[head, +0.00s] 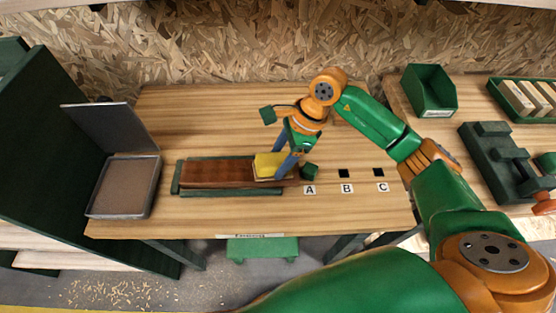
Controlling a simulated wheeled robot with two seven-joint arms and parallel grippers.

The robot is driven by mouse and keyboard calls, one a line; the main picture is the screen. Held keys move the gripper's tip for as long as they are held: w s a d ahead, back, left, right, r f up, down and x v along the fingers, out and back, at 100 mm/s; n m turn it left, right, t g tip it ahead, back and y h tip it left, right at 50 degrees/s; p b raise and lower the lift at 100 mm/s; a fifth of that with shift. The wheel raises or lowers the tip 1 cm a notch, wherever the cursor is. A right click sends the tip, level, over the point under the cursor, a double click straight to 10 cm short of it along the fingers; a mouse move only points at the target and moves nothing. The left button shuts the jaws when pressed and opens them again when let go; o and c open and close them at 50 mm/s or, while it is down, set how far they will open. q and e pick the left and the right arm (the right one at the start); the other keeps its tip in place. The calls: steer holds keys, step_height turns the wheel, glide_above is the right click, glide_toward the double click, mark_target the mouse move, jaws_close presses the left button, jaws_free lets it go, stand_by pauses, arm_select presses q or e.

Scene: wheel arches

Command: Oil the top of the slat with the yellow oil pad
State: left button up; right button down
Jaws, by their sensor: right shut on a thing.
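The slat (215,172) is a long reddish-brown board lying flat in a low dark green holder (228,192) on the wooden bench. The yellow oil pad (268,162) is at the slat's right end, with a paler layer under its yellow top. My right gripper (283,164) comes down from above right and is shut on the pad. The pad appears to rest on the slat's top, though the contact is hard to tell. Part of the slat's right end is hidden by the pad and fingers. My left gripper is not in view.
An open grey metal box (122,187) with a raised lid stands left of the holder. Labels A (309,190), B (346,188) and C (383,187) sit to the right. A green bin (430,92) stands on the right bench. The bench behind the slat is clear.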

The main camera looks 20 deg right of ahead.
mark_target(272, 160)
steer(key=shift+p+v, duration=0.45)
steer(key=shift+v, duration=0.65)
steer(key=shift+a+r+p, duration=0.15)
steer(key=shift+r+p, duration=0.4)
steer(key=shift+r, duration=0.35)
steer(key=shift+a+r+p, duration=0.15)
steer(key=shift+r+p, duration=0.4)
steer(key=shift+r, duration=0.35)
